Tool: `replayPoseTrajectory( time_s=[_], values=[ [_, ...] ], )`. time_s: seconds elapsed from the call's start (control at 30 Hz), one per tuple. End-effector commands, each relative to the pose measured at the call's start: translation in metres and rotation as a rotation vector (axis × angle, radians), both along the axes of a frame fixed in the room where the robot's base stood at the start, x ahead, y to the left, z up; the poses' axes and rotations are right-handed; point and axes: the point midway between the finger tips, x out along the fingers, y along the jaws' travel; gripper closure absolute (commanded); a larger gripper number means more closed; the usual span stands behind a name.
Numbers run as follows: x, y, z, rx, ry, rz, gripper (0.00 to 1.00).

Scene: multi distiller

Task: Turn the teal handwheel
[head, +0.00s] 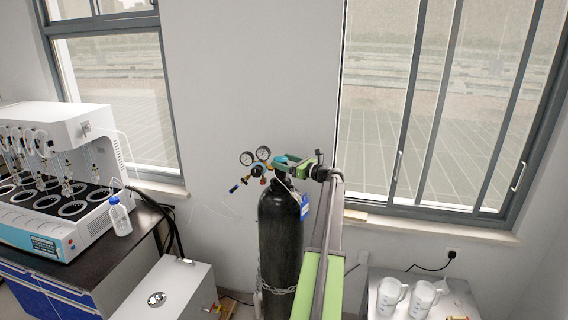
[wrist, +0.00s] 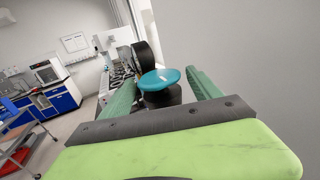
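The teal handwheel (wrist: 160,79) is a round, smooth-topped knob on a dark stem, seen near the middle of the wrist view. In the head view the handwheel (head: 280,159) shows as a small teal patch on top of the black gas cylinder (head: 280,235), partly hidden by my gripper. My gripper (wrist: 161,77) has its two green fingers apart, one on each side of the handwheel. A narrow gap shows on the right; whether the left finger touches the wheel I cannot tell. In the head view my gripper (head: 288,162) reaches in from the right at the cylinder top.
Two pressure gauges (head: 255,156) and a regulator sit just left of the cylinder top. A blue tag (head: 304,207) hangs at its right. A white box (head: 170,290) stands at lower left, and a table with white jugs (head: 407,297) at lower right. The wall is behind.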

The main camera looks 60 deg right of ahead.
Motion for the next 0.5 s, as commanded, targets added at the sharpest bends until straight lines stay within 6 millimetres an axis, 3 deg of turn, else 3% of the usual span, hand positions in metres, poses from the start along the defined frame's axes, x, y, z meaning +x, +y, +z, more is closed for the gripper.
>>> replayPoseTrajectory(
  time_s=[0.27,0.37,0.5],
  values=[
    [-0.004,0.001,0.000,-0.001,0.001,0.000,0.28],
    [-0.017,0.002,-0.001,-0.001,0.001,-0.001,0.28],
    [-0.053,0.006,0.000,-0.001,0.001,-0.002,0.28]
  ],
)
